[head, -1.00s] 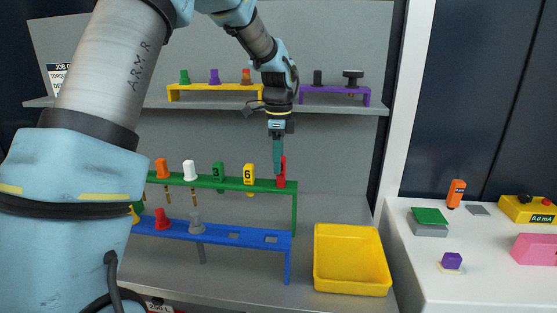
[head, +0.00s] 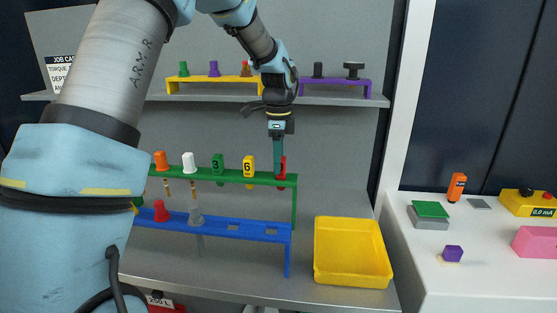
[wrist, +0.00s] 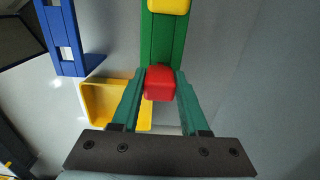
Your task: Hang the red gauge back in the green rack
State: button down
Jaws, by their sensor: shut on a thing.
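The red gauge (head: 283,169) is at the right end of the green rack (head: 228,173) in the head view. A bit of red shows below the rack's rail, beside the number 6 gauge. My gripper (head: 279,174) comes from above and is shut on the gauge. In the wrist view the red top of the gauge (wrist: 160,83) sits between both fingers, over the end of the green rail (wrist: 162,40). The gauge looks upright. The fingers hide part of it, and I cannot tell whether it is fully seated in the rack.
The yellow number 6 gauge (head: 249,166) and green number 3 gauge (head: 217,163) hang to the left. A blue rack (head: 262,231) stands lower in front. A yellow bin (head: 352,281) is at right. A shelf (head: 220,102) with two more racks is above.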

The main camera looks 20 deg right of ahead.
jog(key=shift+f, duration=0.2)
jog(key=shift+c, duration=1.7)
grip_release()
jog(key=shift+r, duration=0.15)
notch_tip(320, 180, up, 11)
jog(key=b, duration=0.2)
jog(key=shift+f+b, duration=0.2)
jog(key=shift+b, duration=0.15)
jog(key=shift+s, duration=0.1)
